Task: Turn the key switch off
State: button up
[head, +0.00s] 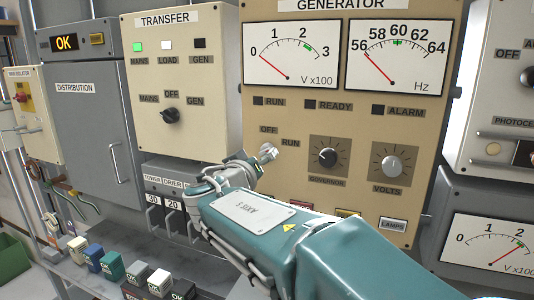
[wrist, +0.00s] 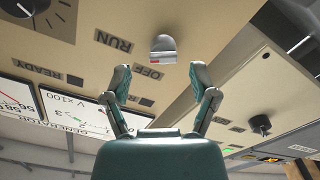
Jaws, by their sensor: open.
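The key switch (wrist: 163,45) is a small grey rounded piece on the beige GENERATOR panel (head: 349,118). In the wrist view it is beside the OFF and RUN labels, with a small red mark on its edge. In the head view the key switch (head: 268,152) sits just below the OFF and RUN labels. My gripper (wrist: 162,76) is open, its two fingers spread on either side of the line to the key, apart from it. In the head view my gripper (head: 243,168) is close to the key, partly hidden by my arm. I cannot tell which label the key points to.
The GOVERNOR knob (head: 327,158) and VOLTS knob (head: 392,166) are right of the key. The TRANSFER box (head: 182,84) with its selector knob (head: 170,116) is to the left. A DISTRIBUTION cabinet (head: 85,130) stands further left.

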aim_at(264, 154)
jog(key=w, duration=0.3)
jog(key=shift+w+f, duration=0.1)
jog(key=shift+w, duration=0.1)
jog(key=shift+w+d, duration=0.1)
jog(key=shift+w, duration=0.05)
jog(key=shift+d, duration=0.45)
jog(key=shift+a, duration=0.1)
grip_shut()
jog(key=shift+n, duration=0.4)
jog(key=n, duration=1.1)
